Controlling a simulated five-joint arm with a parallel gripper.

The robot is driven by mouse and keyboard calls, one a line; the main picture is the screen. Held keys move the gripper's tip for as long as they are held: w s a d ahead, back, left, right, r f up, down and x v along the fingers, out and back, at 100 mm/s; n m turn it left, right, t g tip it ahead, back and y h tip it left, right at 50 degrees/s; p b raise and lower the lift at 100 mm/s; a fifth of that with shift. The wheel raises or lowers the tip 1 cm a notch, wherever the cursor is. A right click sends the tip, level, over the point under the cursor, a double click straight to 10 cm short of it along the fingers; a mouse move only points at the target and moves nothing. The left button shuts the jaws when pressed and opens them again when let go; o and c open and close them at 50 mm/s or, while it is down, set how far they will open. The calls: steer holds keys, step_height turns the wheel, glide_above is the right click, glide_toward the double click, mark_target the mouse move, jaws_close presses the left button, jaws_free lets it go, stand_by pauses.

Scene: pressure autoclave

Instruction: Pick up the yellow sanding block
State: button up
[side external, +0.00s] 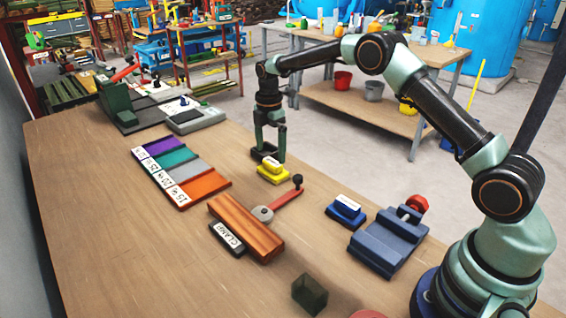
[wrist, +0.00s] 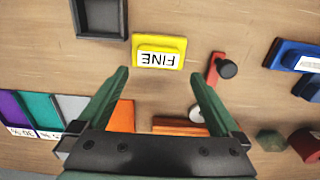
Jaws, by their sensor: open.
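The yellow sanding block (side external: 273,172) lies on the wooden table near its far right edge. In the wrist view the yellow block (wrist: 174,44) shows a white label reading FINE, upside down. My gripper (side external: 270,150) points down just behind the block in the side view. In the wrist view my gripper (wrist: 158,76) is open and empty. The block lies just past the fingertips there, roughly centred on the gap, not between the fingers. Nothing hides the block in the wrist view. The exact height of the fingertips above the table is hard to tell.
A small dark tray (wrist: 100,36) sits beside the block. A red-handled clamp (side external: 285,198) and a wooden bar (side external: 246,228) lie nearby. A blue block (side external: 345,211) and a blue vise (side external: 388,242) stand to the right. Coloured sheets (side external: 181,170) lie left; bare table separates them.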

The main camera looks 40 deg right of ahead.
mark_target(271, 162)
steer(key=f, duration=0.5)
steer(key=shift+w+d, duration=0.2)
steer(key=shift+d, duration=0.1)
steer(key=shift+r, duration=0.1)
steer(key=c, duration=1.3)
steer(key=shift+r, duration=0.1)
step_height(271, 162, up, 20)
steer(key=shift+f, duration=0.1)
